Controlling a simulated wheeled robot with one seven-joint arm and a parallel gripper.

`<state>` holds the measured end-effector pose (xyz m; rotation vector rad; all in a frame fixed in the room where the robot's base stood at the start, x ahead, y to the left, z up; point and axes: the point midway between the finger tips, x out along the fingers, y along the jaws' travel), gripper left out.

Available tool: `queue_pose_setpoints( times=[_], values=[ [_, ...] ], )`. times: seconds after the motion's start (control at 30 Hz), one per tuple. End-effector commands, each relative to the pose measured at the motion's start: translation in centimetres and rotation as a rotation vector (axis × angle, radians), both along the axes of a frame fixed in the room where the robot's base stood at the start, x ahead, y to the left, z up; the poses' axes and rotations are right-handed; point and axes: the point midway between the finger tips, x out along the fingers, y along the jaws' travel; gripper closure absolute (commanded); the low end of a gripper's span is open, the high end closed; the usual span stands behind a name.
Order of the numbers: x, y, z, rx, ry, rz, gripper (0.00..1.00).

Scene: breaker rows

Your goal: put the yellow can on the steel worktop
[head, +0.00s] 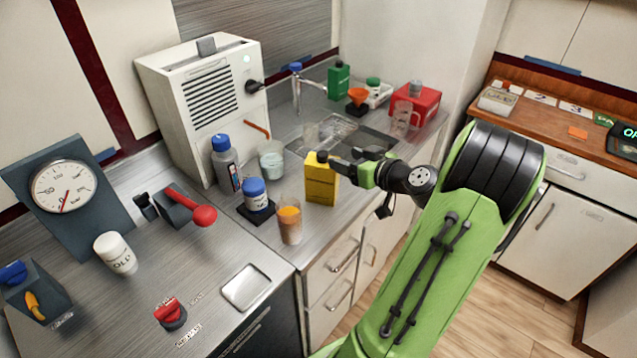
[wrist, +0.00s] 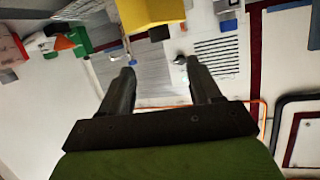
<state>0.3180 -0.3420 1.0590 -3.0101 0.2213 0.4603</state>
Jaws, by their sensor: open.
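The yellow can (head: 320,184) is a boxy yellow container with a dark top. It appears to stand upright on the steel worktop (head: 222,262), close to the front edge and right of the orange-filled glass. My gripper (head: 343,160) is at the can's upper right side, with its fingers pointing left over its top edge. In the wrist view the gripper (wrist: 161,67) is open with nothing between its fingers. The yellow can (wrist: 150,12) shows there at the top edge, beyond the fingertips and partly cut off. I cannot tell whether a finger touches it.
A glass with orange contents (head: 289,222), a blue-lidded jar (head: 256,196) and a bottle (head: 225,163) stand left of the can. The sink (head: 350,135) lies behind it. A white tray (head: 246,287) is at the front. Bare steel shows around the tray.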

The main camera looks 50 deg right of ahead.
Motion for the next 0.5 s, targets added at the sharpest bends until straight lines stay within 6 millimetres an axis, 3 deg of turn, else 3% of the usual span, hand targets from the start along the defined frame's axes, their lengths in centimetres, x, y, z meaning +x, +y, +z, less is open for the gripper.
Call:
queue_pose_setpoints(
  times=[0.07,0.17,0.27,0.33,0.43,0.5],
  values=[
    [0.2,0.4,0.0,0.0,0.007,0.009,0.37],
    [2.1,3.6,0.3,0.002,0.075,0.085,0.37],
    [4.4,10.4,0.8,-0.003,0.227,0.214,0.37],
    [4.9,15.6,1.0,-0.012,0.354,0.286,0.37],
    [3.5,22.5,1.7,-0.041,0.522,0.34,0.37],
    [1.3,26.7,2.5,-0.064,0.618,0.344,0.37]
  ],
)
